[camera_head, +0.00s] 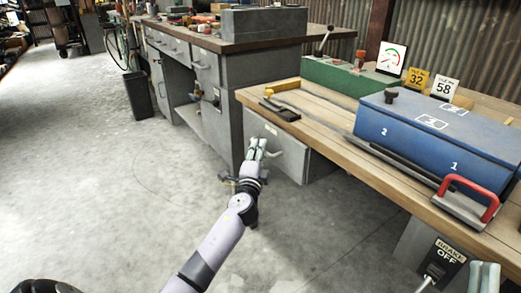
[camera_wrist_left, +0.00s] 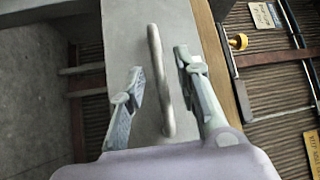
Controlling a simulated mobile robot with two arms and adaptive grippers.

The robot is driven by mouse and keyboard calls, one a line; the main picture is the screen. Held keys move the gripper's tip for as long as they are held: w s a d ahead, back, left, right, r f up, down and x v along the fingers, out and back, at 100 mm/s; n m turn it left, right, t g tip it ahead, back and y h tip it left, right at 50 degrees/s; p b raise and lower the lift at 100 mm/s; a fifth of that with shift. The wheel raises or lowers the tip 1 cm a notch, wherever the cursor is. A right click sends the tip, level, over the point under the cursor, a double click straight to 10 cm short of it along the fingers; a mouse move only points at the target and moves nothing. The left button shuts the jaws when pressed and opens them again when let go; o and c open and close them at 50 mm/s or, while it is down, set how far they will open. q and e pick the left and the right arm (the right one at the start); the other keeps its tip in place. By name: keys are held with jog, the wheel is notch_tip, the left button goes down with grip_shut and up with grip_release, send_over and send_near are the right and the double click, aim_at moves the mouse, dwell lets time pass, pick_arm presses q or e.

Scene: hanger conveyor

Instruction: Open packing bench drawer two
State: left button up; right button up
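A grey drawer front (camera_head: 288,152) sits under the edge of the wooden bench, and it looks shut. Any number on it is too small to read. My left gripper (camera_head: 260,150) is in front of this drawer. In the left wrist view, the drawer's bar handle (camera_wrist_left: 160,80) runs between the two spread fingers of my left gripper (camera_wrist_left: 160,68), with gaps on both sides. The handle is hard to make out in the head view. Pale fingers at the bottom right look like my right gripper (camera_head: 485,278), mostly cut off by the frame.
The wooden bench top (camera_head: 325,125) carries a blue box (camera_head: 440,125), a red-handled tool (camera_head: 470,200) and number cards 32 (camera_head: 416,80) and 58 (camera_head: 444,88). A grey workbench (camera_head: 232,75) stands behind. A brake sign (camera_head: 449,251) is at lower right.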

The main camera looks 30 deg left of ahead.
pick_arm(q)
jog(key=shift+x, duration=1.1)
jog(key=shift+c, duration=0.6)
grip_shut()
